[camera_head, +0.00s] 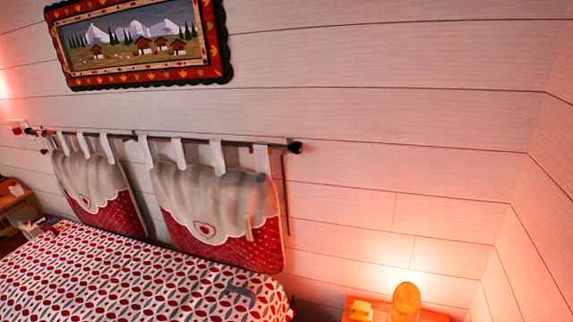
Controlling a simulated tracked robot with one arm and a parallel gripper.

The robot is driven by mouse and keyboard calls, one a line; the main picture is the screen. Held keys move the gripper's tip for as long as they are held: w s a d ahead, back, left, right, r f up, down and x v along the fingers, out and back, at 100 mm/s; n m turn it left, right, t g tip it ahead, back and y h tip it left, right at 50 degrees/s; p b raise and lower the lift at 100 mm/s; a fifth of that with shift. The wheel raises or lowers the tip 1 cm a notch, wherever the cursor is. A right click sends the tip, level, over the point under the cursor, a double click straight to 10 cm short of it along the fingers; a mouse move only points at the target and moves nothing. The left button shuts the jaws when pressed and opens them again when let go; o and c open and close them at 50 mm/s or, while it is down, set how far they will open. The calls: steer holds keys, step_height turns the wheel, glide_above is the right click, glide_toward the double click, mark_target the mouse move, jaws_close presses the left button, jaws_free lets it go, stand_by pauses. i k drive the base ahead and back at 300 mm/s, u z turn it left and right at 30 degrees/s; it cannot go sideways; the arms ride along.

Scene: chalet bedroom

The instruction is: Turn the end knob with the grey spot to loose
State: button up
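A dark rod (215,142) runs along the wall above the bed and carries two hanging cushions. At its right end is a small round black knob (295,147), standing clear of the wall boards. Its left end has a small dark knob (30,132), far off and close to a small red item. Both knobs are too small for me to make out a grey spot or how tight either one is. My gripper is not in view.
The grey-and-red cushions (90,185) hang by white straps behind the patterned bed (130,275). A lit orange lamp (405,300) stands on a wooden bedside table (435,316). A framed mountain picture (140,76) hangs above.

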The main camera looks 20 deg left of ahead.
mark_target(296, 148)
steer(key=k, duration=0.65)
steer(key=u, duration=0.35)
steer(key=i, duration=1.7)
steer(key=z, duration=0.85)
steer(key=i, duration=0.5)
steer(key=u, duration=0.05)
